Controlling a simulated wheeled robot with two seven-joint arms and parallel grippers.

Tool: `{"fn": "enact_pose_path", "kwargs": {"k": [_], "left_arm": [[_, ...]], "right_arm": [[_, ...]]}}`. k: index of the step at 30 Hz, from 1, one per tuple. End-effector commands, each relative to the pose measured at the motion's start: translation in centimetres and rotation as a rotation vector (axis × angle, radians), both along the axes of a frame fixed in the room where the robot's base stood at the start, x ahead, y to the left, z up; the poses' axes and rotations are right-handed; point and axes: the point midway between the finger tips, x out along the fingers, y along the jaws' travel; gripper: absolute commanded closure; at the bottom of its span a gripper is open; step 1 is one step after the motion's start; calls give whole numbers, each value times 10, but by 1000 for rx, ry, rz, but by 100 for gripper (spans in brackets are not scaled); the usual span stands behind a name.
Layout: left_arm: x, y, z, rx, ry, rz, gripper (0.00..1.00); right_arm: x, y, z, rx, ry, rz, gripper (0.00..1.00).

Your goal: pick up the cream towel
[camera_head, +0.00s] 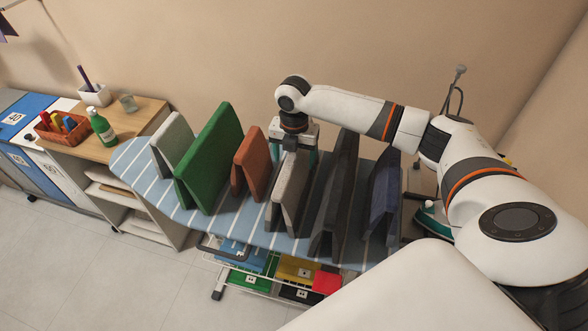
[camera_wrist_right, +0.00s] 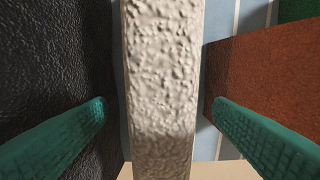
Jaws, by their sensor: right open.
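The cream towel (camera_head: 289,192) stands folded like a tent on the striped ironing board, between a rust-coloured towel and a black one. My right gripper (camera_head: 295,152) is over its top edge, pointing down. In the right wrist view the cream towel (camera_wrist_right: 162,70) runs up the middle between the two teal fingers of the open right gripper (camera_wrist_right: 160,110). A gap shows on each side, so neither finger seems to touch it. My left gripper is not in view.
Close by stand the rust towel (camera_head: 251,160), black towel (camera_head: 336,195), navy towel (camera_head: 383,195), green towel (camera_head: 208,160) and pale grey towel (camera_head: 172,145). The ironing board (camera_head: 235,225) is bare along its front. A wooden cabinet (camera_head: 140,115) with a green bottle (camera_head: 102,128) is at left.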

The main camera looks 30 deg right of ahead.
Motion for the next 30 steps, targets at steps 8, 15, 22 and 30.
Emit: {"fn": "enact_pose_path", "kwargs": {"k": [8,15,22,30], "left_arm": [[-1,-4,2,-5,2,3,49],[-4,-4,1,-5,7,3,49],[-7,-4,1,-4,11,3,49],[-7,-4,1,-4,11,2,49]], "right_arm": [[0,0,-10,0,0,1,24],[0,0,-10,0,0,1,54],[0,0,-9,0,0,1,91],[1,0,-8,1,-2,1,100]]}}
